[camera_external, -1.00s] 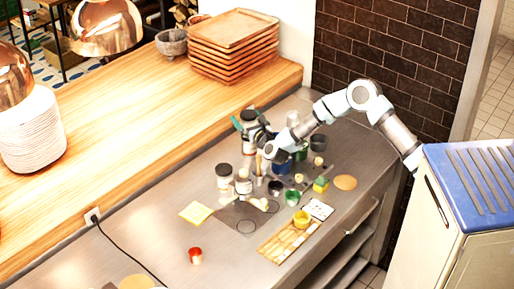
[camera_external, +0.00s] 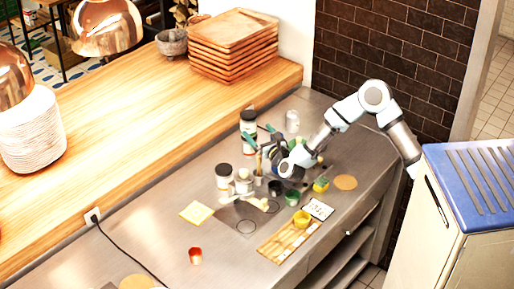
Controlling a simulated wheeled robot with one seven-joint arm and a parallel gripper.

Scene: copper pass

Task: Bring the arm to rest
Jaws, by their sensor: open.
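My gripper (camera_external: 261,136) is over the steel counter (camera_external: 165,222), among the cluster of small jars and cups at its back right. Its two teal-tipped fingers are spread apart, with nothing seen between them. My arm reaches in from the right, bent up at the elbow and down to the wrist. The wrist hides part of the cups behind and under it. I cannot tell how high the fingers are above the counter.
Near the wrist are a dark-lidded jar (camera_external: 223,175), a green cup (camera_external: 292,197) and a yellow-green block (camera_external: 321,185). A wooden ledge (camera_external: 130,110) bears stacked trays (camera_external: 232,50). The counter's front left is mostly clear.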

